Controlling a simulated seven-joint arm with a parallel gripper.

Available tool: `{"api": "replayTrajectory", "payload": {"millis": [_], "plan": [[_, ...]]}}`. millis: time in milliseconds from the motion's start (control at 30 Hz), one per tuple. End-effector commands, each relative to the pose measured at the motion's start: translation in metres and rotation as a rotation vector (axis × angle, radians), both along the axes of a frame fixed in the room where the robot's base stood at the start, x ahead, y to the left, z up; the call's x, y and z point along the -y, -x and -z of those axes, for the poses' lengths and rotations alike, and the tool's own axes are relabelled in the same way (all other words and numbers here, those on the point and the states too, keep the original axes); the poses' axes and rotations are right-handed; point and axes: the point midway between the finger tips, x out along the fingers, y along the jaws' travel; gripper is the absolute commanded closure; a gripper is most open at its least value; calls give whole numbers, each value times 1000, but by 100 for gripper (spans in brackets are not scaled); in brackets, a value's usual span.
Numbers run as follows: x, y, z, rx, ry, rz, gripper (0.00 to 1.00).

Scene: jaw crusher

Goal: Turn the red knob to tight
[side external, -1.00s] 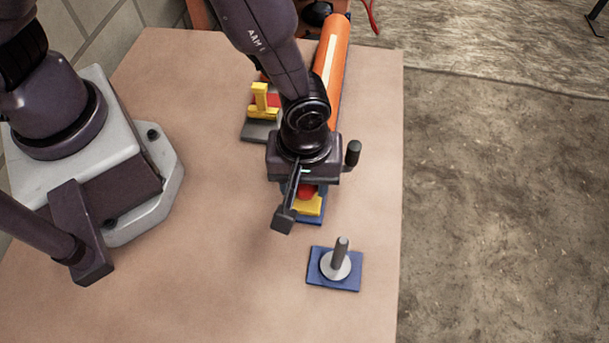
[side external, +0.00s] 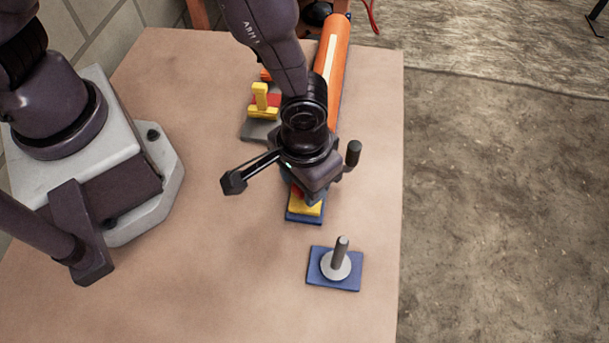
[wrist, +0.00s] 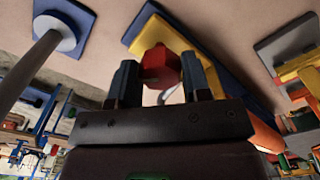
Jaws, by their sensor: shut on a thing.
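The red knob (wrist: 160,66) shows in the wrist view between the two fingers of my gripper (wrist: 161,82). The fingers are shut on it, one on each side. The knob sits over a yellow block (wrist: 192,45) on a blue base (wrist: 141,22). In the side view my gripper hides most of the knob. The yellow part (side external: 308,204) and blue base (side external: 304,218) show just below my wrist. No mark for tight is readable.
A blue plate (side external: 318,282) with an upright grey post (side external: 341,252) stands at the front right. A yellow-handled piece on a grey base (side external: 258,130) and an orange cylinder (side external: 333,62) lie behind. The table (side external: 180,270) is clear at front left.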

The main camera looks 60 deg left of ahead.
Motion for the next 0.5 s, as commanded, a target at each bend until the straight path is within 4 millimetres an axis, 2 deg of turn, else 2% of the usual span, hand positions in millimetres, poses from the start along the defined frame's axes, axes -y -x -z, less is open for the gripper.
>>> {"api": "replayTrajectory", "payload": {"millis": [500], "plan": [[0, 0, -1, 1, 1, 471, 80]]}}
